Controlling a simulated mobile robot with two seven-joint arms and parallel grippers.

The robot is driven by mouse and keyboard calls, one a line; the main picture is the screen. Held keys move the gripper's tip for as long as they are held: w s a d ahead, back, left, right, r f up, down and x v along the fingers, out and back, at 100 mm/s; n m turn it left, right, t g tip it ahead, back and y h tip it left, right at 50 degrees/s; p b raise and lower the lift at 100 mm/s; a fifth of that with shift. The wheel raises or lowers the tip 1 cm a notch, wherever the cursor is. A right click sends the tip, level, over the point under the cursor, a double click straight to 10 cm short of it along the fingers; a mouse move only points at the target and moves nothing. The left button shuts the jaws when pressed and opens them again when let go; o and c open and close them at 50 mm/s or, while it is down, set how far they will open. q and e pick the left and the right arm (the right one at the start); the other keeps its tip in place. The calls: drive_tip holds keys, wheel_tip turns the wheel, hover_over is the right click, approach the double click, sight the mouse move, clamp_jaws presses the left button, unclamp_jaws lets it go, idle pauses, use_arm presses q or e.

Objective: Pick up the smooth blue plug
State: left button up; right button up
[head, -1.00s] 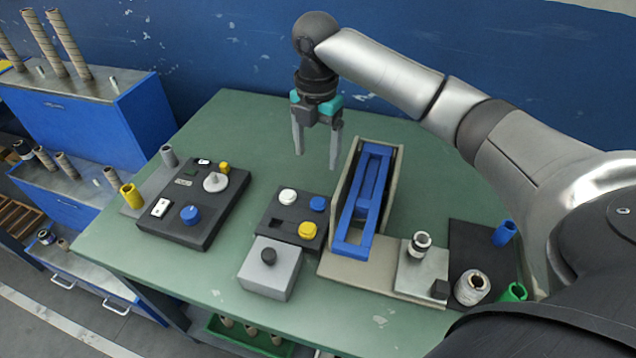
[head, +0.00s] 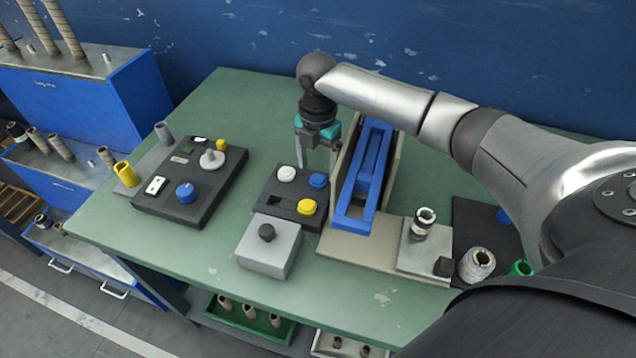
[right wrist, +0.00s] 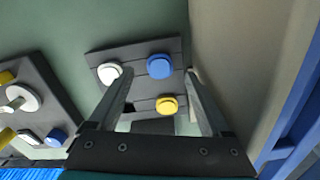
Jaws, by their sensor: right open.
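The smooth blue plug (head: 317,180) is a round blue cap at the far right corner of a small black block (head: 272,184). In the right wrist view the blue plug (right wrist: 159,66) lies between the lines of my two fingertips, just beyond them. My right gripper (head: 317,158) is open and empty, pointing down above the block's far side. It also shows in the right wrist view (right wrist: 160,78). The fingers appear apart from the plug; the exact height gap cannot be told. My left gripper is out of view.
A white plug (head: 286,174) and a yellow plug (head: 307,207) share the block. The blue frame (head: 354,219) in its beige housing stands close on the right. A grey box (head: 268,249) is in front, a control panel (head: 183,214) to the left.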

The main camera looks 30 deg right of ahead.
sight(318, 179)
wheel_tip(318, 179, down, 3)
drive_tip(key=shift+f+b, duration=0.1)
drive_tip(key=shift+b, duration=0.2)
clamp_jaws()
idle(0.5)
